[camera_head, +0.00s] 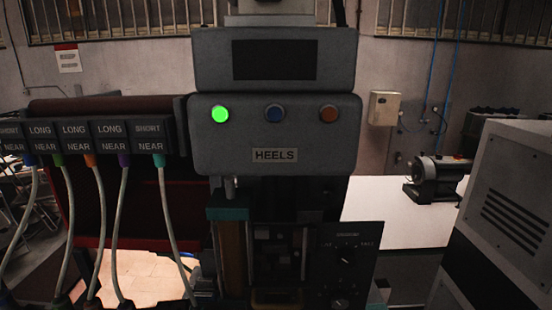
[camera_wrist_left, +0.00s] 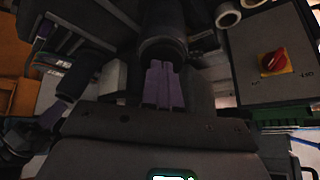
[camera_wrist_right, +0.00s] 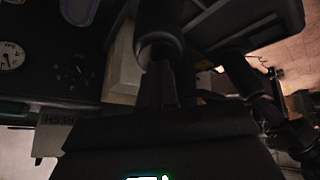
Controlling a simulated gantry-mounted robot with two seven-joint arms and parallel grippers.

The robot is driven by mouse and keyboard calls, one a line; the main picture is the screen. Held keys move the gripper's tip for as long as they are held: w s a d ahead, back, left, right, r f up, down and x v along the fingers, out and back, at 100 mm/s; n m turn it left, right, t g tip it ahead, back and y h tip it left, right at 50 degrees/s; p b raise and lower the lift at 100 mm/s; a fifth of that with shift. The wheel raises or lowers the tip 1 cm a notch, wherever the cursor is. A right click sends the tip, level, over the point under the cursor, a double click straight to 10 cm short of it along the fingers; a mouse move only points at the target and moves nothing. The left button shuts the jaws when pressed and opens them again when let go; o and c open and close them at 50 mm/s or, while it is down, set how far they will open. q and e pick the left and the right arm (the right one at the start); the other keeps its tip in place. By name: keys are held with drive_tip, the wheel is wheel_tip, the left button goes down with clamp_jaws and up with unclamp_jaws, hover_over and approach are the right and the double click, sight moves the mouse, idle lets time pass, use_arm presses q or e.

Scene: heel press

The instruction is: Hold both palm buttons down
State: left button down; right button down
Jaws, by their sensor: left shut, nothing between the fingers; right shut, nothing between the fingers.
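In the left wrist view my left gripper (camera_wrist_left: 160,68) is shut and empty, its two purple-grey fingers side by side. Their tips meet or overlap a dark round cylinder (camera_wrist_left: 163,28), which may be a palm button. In the right wrist view my right gripper (camera_wrist_right: 159,68) is shut and empty, very dark. Its tips lie at a similar dark round cylinder (camera_wrist_right: 158,35), which may be the other palm button. I cannot tell whether either is touched or pressed. The head view shows neither gripper and no clear palm button. The press (camera_head: 275,135) stands there, marked HEELS.
On the press a green lamp (camera_head: 220,114) is lit; the blue lamp (camera_head: 275,113) and orange lamp (camera_head: 328,113) look unlit. Cables hang from labelled boxes (camera_head: 110,138) at left. A red-yellow switch (camera_wrist_left: 274,63) is right of my left gripper. A grey cabinet (camera_head: 505,215) stands at right.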

wheel_tip(320, 180, up, 14)
drive_tip(key=s+d+p, duration=0.1)
drive_tip(key=s+p, duration=0.1)
drive_tip(key=p, duration=1.3)
